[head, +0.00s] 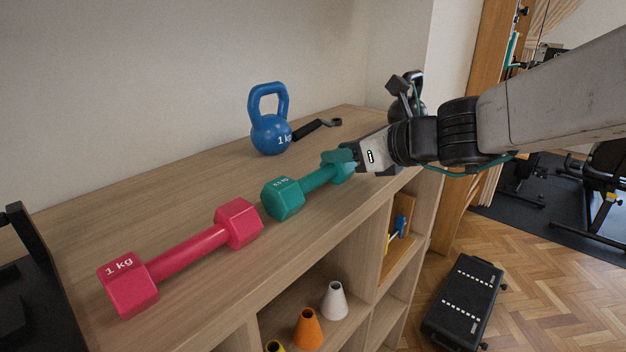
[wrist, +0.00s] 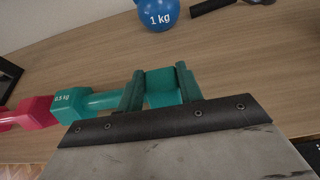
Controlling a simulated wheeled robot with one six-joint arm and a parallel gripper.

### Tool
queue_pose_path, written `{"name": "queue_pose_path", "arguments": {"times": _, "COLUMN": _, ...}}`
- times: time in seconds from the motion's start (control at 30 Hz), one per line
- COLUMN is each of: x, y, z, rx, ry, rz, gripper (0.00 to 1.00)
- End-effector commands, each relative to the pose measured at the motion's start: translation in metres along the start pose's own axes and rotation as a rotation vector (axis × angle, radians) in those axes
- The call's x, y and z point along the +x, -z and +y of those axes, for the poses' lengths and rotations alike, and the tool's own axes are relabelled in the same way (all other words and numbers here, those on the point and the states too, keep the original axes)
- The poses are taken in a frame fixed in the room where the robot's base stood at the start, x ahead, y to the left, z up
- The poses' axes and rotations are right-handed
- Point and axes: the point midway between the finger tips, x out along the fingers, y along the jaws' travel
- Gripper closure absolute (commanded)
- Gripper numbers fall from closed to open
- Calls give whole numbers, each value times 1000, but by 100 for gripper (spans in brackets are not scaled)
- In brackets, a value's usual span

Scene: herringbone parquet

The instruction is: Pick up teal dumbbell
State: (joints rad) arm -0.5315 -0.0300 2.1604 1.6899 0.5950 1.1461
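The teal dumbbell (head: 318,178) lies on the wooden shelf top, its near head marked with white print. In the wrist view the teal dumbbell (wrist: 100,101) runs left to right, with "0.5 kg" on its left head. My gripper (head: 345,160) is at its far right head. In the wrist view my gripper (wrist: 160,78) has its two dark green fingers apart, one on each side of that head, which fills the gap between them. I cannot tell whether the fingers press on it. The finger and gripper body partly hide the right head.
A pink 1 kg dumbbell (head: 185,252) lies at the near left on the shelf top (head: 180,190). A blue kettlebell (head: 271,134) and a black-handled item (head: 312,129) are behind. A dark kettlebell (head: 418,92) stands behind my arm. Cones (head: 308,328) are in the compartments below.

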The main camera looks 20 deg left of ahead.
Motion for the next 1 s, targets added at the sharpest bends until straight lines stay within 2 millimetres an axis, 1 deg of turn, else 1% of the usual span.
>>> {"name": "queue_pose_path", "arguments": {"times": 0.03, "x": 0, "y": 0, "z": 0, "rx": 0, "ry": 0, "rz": 0, "gripper": 91}}
{"name": "queue_pose_path", "arguments": {"times": 0.07, "x": 0, "y": 0, "z": 0, "rx": 0, "ry": 0, "rz": 0, "gripper": 99}}
{"name": "queue_pose_path", "arguments": {"times": 0.27, "x": 0, "y": -1, "z": 0, "rx": 0, "ry": 0, "rz": -2, "gripper": 100}}
{"name": "queue_pose_path", "arguments": {"times": 0.37, "x": -2, "y": -5, "z": 0, "rx": -1, "ry": 0, "rz": -4, "gripper": 100}}
{"name": "queue_pose_path", "arguments": {"times": 0.47, "x": -7, "y": -17, "z": 0, "rx": -3, "ry": 1, "rz": -6, "gripper": 100}}
{"name": "queue_pose_path", "arguments": {"times": 0.7, "x": -25, "y": -60, "z": 0, "rx": -5, "ry": 1, "rz": -6, "gripper": 100}}
{"name": "queue_pose_path", "arguments": {"times": 0.8, "x": -31, "y": -76, "z": 0, "rx": -4, "ry": 1, "rz": -5, "gripper": 100}}
{"name": "queue_pose_path", "arguments": {"times": 0.9, "x": -36, "y": -87, "z": 0, "rx": -3, "ry": 0, "rz": -5, "gripper": 100}}
{"name": "queue_pose_path", "arguments": {"times": 1.0, "x": -38, "y": -92, "z": 0, "rx": -2, "ry": 0, "rz": -3, "gripper": 100}}
